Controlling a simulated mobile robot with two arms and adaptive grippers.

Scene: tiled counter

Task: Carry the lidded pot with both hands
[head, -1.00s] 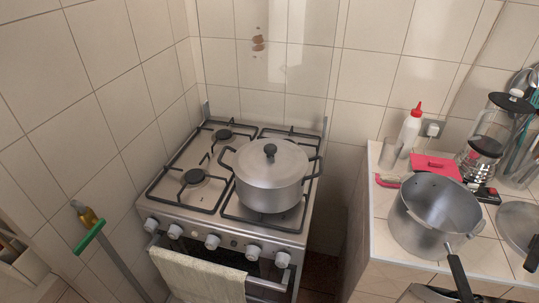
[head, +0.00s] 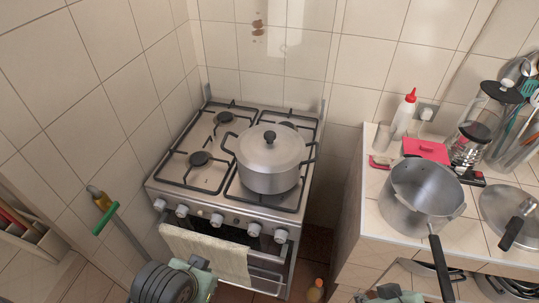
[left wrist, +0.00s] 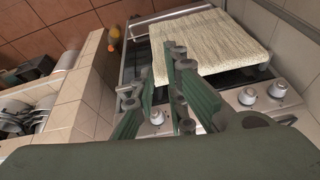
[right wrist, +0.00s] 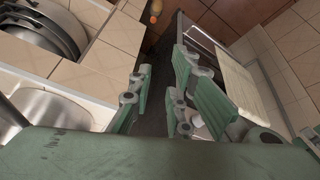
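The lidded pot (head: 270,165), grey metal with a dark lid knob and two dark side handles, stands upright on the front right of the stove (head: 190,190). The pot is not visible in either wrist view. My left gripper (head: 197,275) is only partly seen at the bottom of the head view, in front of and below the stove front. Its green fingers (left wrist: 155,105) are apart and empty in the left wrist view. My right gripper (head: 388,294) barely shows at the bottom edge. Its fingers (right wrist: 162,95) are apart and empty in the right wrist view.
A cloth (head: 205,253) hangs on the oven front. The counter at right holds an open saucepan (head: 420,195), a red-capped bottle (head: 403,117), a coffee maker (head: 480,130) and a loose lid (head: 508,215). A narrow gap separates stove and counter. A green-headed tool (head: 105,218) leans at left.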

